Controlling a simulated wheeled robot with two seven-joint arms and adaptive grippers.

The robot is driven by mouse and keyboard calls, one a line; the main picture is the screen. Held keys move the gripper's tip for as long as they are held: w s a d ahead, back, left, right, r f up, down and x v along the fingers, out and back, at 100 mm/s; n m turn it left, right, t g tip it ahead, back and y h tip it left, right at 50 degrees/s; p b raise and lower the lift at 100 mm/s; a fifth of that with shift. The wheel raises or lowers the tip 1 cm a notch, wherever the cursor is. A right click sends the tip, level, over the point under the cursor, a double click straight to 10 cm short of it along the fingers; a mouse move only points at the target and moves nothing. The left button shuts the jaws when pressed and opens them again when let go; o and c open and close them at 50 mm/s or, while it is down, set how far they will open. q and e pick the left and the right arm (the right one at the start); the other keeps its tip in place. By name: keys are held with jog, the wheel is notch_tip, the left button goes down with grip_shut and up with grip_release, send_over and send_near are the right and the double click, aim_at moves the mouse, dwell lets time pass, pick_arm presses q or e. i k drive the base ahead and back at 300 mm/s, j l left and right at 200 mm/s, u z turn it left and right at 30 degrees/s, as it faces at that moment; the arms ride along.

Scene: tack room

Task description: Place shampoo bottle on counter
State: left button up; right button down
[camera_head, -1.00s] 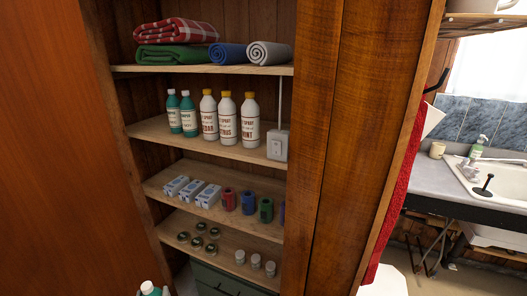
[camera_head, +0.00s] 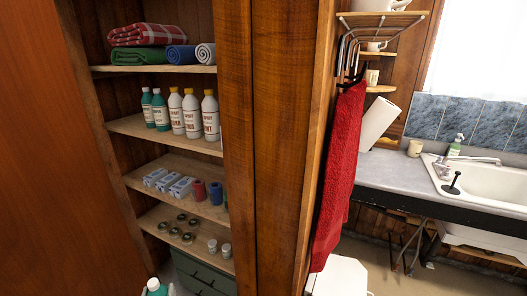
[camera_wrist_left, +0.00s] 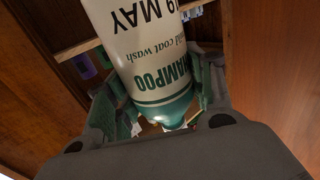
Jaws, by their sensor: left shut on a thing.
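A shampoo bottle with a white label and a green cap is in my left gripper. In the head view only the top of the bottle (camera_head: 155,287) shows at the bottom edge, left of centre. In the left wrist view the bottle (camera_wrist_left: 145,55) fills the middle, and my left gripper (camera_wrist_left: 160,112) is shut around it with a finger on each side. The grey counter (camera_head: 385,172) is at the right of the head view, beyond the wooden cupboard side. It holds a white sink (camera_head: 480,185). My right gripper is not in view.
A red towel (camera_head: 338,165) hangs on the wooden panel. The counter's left part is mostly clear.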

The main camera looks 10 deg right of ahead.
aim_at(374, 166)
jog(key=k+l, duration=0.1)
jog(key=l, duration=0.4)
jog(key=k+l, duration=0.1)
jog(key=l, duration=0.35)
jog(key=k+l, duration=0.1)
jog(key=l, duration=1.05)
jog(key=i+l, duration=0.1)
jog(key=l, duration=0.5)
jog(key=i+l, duration=0.1)
jog(key=l, duration=0.5)
jog(key=i+l, duration=0.15)
jog(key=l, duration=0.15)
jog(key=i+l, duration=0.15)
jog(key=l, duration=0.2)
jog(key=i+l, duration=0.1)
jog(key=l, duration=0.2)
jog(key=i+l, duration=0.15)
jog(key=l, duration=0.15)
